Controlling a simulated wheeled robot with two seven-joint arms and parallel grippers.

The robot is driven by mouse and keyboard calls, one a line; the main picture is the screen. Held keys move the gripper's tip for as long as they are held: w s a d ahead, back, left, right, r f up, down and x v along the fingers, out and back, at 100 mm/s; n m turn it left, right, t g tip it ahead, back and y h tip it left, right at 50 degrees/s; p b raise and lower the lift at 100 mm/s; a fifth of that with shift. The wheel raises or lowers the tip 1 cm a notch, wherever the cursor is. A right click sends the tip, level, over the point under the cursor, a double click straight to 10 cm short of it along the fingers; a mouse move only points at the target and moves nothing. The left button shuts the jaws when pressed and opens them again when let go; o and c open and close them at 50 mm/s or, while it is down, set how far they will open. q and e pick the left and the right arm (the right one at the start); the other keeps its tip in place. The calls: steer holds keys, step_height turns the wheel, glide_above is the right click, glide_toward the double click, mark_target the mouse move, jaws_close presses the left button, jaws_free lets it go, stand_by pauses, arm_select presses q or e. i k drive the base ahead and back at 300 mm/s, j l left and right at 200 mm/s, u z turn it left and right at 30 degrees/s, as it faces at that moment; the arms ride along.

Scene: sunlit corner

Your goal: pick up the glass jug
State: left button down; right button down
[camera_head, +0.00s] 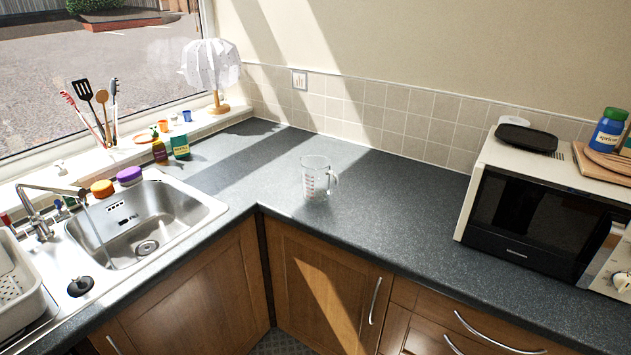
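The glass jug (315,178) is a clear measuring jug with faint markings on its side. It stands upright on the dark speckled worktop (390,200), near the inner corner of the counter. Its handle points to the right. Nothing touches it and I see nothing inside it. Neither of my grippers shows in the head view.
A steel sink (165,212) with a tap (45,200) is at the left. A black-fronted microwave (520,212) stands at the right. A white lamp (212,70) and small bottles (180,145) are at the back left. The worktop around the jug is clear.

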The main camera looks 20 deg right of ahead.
mark_target(317, 171)
steer(key=i+j, duration=0.3)
steer(key=i, duration=0.25)
steer(key=i+j+z, duration=0.15)
steer(key=z, duration=0.3)
steer(key=i+j+z, duration=0.15)
steer(key=z, duration=0.25)
steer(key=i+j+z, duration=0.15)
steer(key=z, duration=0.3)
steer(key=j, duration=0.1)
